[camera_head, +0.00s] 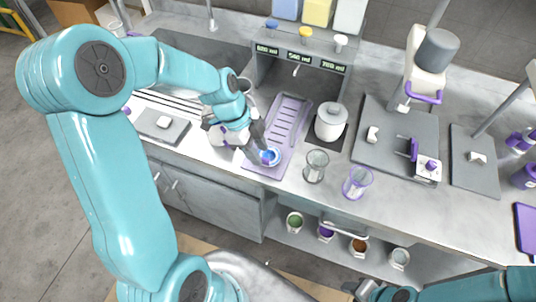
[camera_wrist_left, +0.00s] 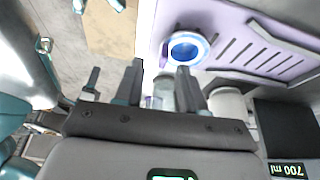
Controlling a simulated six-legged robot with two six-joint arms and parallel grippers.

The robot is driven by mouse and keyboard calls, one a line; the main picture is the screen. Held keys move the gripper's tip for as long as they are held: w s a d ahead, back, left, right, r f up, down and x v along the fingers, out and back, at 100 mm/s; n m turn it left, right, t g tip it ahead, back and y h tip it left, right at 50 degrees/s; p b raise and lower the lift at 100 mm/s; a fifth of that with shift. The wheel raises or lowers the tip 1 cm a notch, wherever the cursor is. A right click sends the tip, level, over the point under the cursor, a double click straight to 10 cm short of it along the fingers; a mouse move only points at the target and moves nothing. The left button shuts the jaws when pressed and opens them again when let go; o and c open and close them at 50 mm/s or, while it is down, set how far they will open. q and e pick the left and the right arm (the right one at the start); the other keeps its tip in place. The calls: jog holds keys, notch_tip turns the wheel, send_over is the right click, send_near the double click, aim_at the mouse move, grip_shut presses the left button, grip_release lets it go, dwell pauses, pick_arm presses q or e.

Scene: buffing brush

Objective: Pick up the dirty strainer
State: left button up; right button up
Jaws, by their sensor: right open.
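My right gripper (camera_head: 367,290) is at the bottom edge, open, away from the counter.
Clear glass (camera_head: 316,166) and a purple-rimmed cup (camera_head: 357,183) stand right of the tray. A white lidded pot (camera_head: 331,121) stands behind them. A dispenser (camera_head: 298,72) stands at the back. Grey mats (camera_head: 398,137) lie to the right. Several small cups sit on the lower shelf (camera_head: 338,240).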

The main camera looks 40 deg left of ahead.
aim_at(264, 159)
pick_arm(q)
jog(key=x, duration=0.3)
jog(key=shift+w+r, duration=0.1)
jog(key=shift+w, duration=0.15)
jog(key=shift+w+f, duration=0.1)
jog(key=shift+f, duration=0.3)
jog(key=shift+r, duration=0.1)
jog(key=shift+s, duration=0.25)
jog(key=shift+c, duration=1.3)
jog(key=shift+d, duration=0.1)
grip_shut()
jog(key=shift+w, duration=0.15)
jog(key=shift+r, duration=0.1)
